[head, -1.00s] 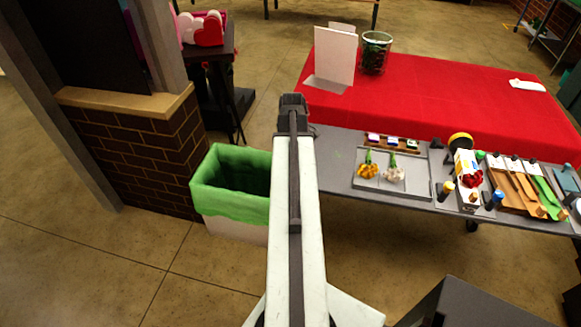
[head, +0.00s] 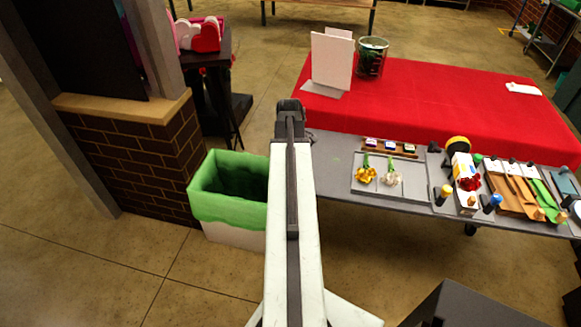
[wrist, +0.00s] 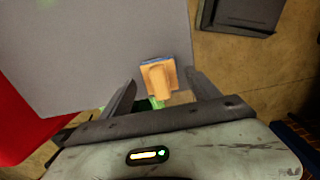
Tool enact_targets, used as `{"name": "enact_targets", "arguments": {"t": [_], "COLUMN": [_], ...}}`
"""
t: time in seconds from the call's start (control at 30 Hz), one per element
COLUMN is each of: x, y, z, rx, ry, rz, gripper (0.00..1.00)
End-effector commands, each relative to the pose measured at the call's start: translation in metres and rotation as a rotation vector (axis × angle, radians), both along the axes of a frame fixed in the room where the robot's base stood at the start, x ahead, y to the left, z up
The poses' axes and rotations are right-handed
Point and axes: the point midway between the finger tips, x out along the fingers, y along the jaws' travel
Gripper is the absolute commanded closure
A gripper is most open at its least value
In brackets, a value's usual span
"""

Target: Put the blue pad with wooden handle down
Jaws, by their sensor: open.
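The pad shows in the wrist view as a small block with a wooden handle (wrist: 160,82) and a thin blue edge (wrist: 157,60). It lies between the spread fingers of my gripper (wrist: 161,77), over the grey tabletop (wrist: 100,45). Gaps show between the block and both fingers, so it appears not gripped. I cannot tell whether its blue face touches the tabletop. In the head view my arm hides the pad and the fingers.
A green-lined bin (head: 228,205) stands left of my arm. The grey table (head: 335,165) holds a flower tray (head: 378,188), bottles and wooden tools to the right. Behind is a red-covered table (head: 440,95) with a white card (head: 331,62) and a glass jar (head: 371,60).

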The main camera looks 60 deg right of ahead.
Motion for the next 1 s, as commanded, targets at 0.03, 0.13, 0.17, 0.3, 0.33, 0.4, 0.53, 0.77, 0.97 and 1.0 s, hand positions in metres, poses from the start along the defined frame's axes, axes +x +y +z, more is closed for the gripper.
{"name": "enact_targets", "arguments": {"t": [0.03, 0.13, 0.17, 0.3, 0.33, 0.4, 0.53, 0.77, 0.97, 1.0], "x": [0.000, 0.000, 0.000, -0.001, -0.001, -0.001, -0.001, -0.001, 0.000, 0.004], "y": [0.000, 0.000, 0.000, 0.000, 0.000, 0.000, 0.000, -0.001, 0.000, 0.004], "z": [0.012, 0.031, 0.037, 0.069, 0.076, 0.091, 0.111, 0.115, 0.114, 0.114], "rx": [0.000, 0.000, 0.000, 0.000, 0.000, 0.000, 0.000, 0.000, 0.000, 0.000], "ry": [0.000, 0.000, 0.000, 0.000, 0.000, 0.000, 0.000, 0.000, 0.000, 0.000], "rz": [0.000, 0.000, -0.001, -0.001, -0.001, -0.001, -0.001, -0.002, -0.002, -0.004], "gripper": [0.29, 0.29, 0.29, 0.29, 0.29, 0.29, 0.29, 0.29, 0.29, 0.29]}}
